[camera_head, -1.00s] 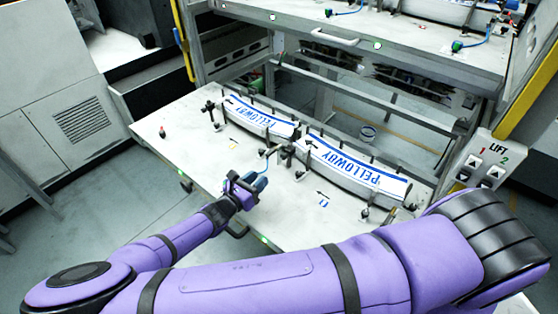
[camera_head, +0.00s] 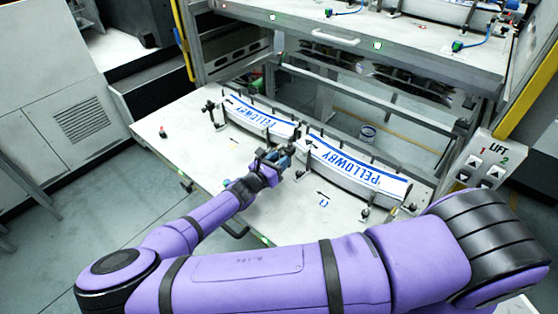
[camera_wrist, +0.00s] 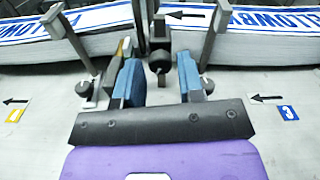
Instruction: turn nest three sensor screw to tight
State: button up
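My gripper (camera_head: 276,157) is over the shelf, at the gap between the two label stacks. In the wrist view its two blue fingers (camera_wrist: 160,80) are apart, with nothing gripped. A round black knob on a dark post (camera_wrist: 158,62) shows between and beyond the fingertips; I cannot tell whether it is the sensor screw. Other black knobs sit low at left (camera_wrist: 85,88) and right (camera_wrist: 207,85), the right one partly behind a finger. A blue number tag (camera_wrist: 288,112), seemingly a 3, lies on the right with an arrow pointing left. The sensor is not clearly visible.
Stacks of PELLOWBY labels stand left (camera_head: 262,118) and right (camera_head: 355,170) behind upright posts. A yellow tag (camera_wrist: 16,115) lies on the left. An upper shelf (camera_head: 420,45) overhangs behind. The white shelf top (camera_head: 185,140) is mostly bare toward the front left.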

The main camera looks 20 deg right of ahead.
jog(key=c, duration=0.7)
jog(key=shift+o, duration=0.2)
jog(key=shift+m, duration=0.4)
jog(key=m, duration=0.4)
jog(key=shift+m, duration=0.3)
jog(key=m, duration=0.5)
jog(key=shift+m, duration=0.3)
jog(key=m, duration=1.2)
